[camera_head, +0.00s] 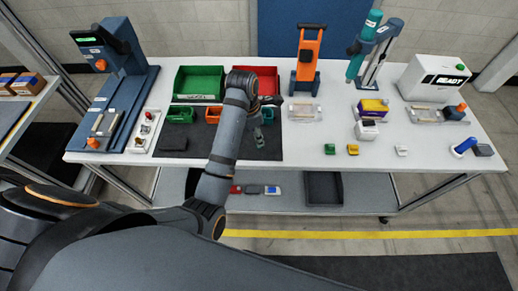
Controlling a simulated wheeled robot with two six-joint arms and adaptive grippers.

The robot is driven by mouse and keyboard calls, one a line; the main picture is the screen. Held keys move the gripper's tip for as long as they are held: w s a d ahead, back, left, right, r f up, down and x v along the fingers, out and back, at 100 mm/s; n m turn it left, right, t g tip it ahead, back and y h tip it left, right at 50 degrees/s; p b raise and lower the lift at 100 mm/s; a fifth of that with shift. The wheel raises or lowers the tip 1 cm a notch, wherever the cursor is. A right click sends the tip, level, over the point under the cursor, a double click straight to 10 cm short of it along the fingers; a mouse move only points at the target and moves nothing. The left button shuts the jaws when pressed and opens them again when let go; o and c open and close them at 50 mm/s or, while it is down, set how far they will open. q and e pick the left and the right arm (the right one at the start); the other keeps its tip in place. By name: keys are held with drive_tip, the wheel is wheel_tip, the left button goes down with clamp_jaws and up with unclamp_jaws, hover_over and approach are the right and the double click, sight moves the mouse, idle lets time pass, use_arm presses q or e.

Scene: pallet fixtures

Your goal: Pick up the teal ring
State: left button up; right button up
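I cannot make out a teal ring for certain in the head view. My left arm reaches in from the lower left over the table. Its gripper (259,138) hangs over the right part of the dark mat (215,150), small and dark, and I cannot tell whether its fingers are apart or hold anything. A small teal-green bin (267,116) shows just behind it, partly hidden by the arm. My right gripper is not in view.
A green bin (198,82) and a red bin (268,80) stand behind the mat. A blue press (118,80) stands at left. A teal tool (364,48) hangs at the back right. A white READY box (436,78) stands at right.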

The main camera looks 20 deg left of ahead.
use_arm(q)
drive_tip(key=shift+w+d+f, duration=0.1)
drive_tip(key=shift+f, duration=0.4)
drive_tip(key=f, duration=0.1)
drive_tip(key=f+p, duration=0.1)
drive_tip(key=f, duration=0.2)
drive_tip(key=shift+w+d+f+p, duration=0.1)
drive_tip(key=shift+w+f+p, duration=0.2)
drive_tip(key=shift+w+p, duration=0.1)
drive_tip(key=shift+f, duration=0.2)
drive_tip(key=c, duration=0.9)
